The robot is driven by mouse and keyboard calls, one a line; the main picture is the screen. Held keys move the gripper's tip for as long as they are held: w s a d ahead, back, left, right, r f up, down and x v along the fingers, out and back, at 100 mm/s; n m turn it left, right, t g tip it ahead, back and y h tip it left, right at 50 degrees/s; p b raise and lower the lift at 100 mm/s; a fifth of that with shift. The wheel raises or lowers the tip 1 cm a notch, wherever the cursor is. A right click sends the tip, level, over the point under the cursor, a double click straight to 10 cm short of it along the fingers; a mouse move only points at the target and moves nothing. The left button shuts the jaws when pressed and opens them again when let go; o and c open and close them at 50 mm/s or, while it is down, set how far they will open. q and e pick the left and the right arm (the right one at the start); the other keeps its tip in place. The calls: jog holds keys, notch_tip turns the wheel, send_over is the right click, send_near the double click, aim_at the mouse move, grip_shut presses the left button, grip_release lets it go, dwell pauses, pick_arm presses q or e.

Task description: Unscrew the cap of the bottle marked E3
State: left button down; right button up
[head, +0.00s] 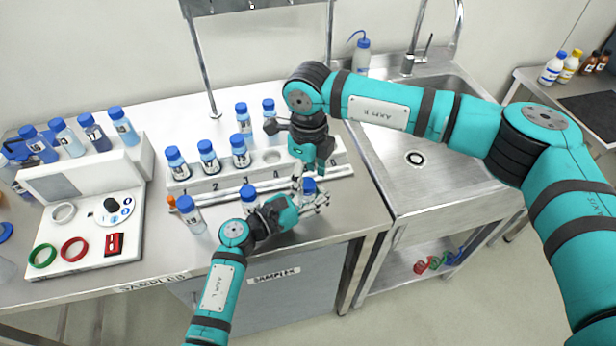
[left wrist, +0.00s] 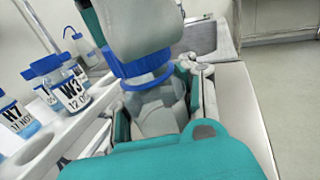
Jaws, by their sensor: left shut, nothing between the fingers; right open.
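A clear bottle with a blue cap (head: 308,187) stands at the bench's front right, mostly hidden by my grippers. In the left wrist view its blue cap (left wrist: 140,68) and translucent body (left wrist: 160,105) show near the fingers; no label on it is readable. My left gripper (head: 312,204) is low beside this bottle and is shut, with no clear grip on it. My right gripper (head: 302,188) points down over the cap and is open; its fingertips are partly hidden. I cannot read E3 on any bottle.
A numbered white rack (head: 215,184) behind holds several blue-capped bottles, one marked W3 (left wrist: 73,90). Another bottle (head: 249,197) stands left of my left gripper, and one (head: 189,214) farther left.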

notch_tip(320, 180, up, 3)
jog(key=shift+r, duration=0.2)
pick_arm(q)
jog(key=c, duration=1)
grip_release()
jog(key=shift+c, duration=0.2)
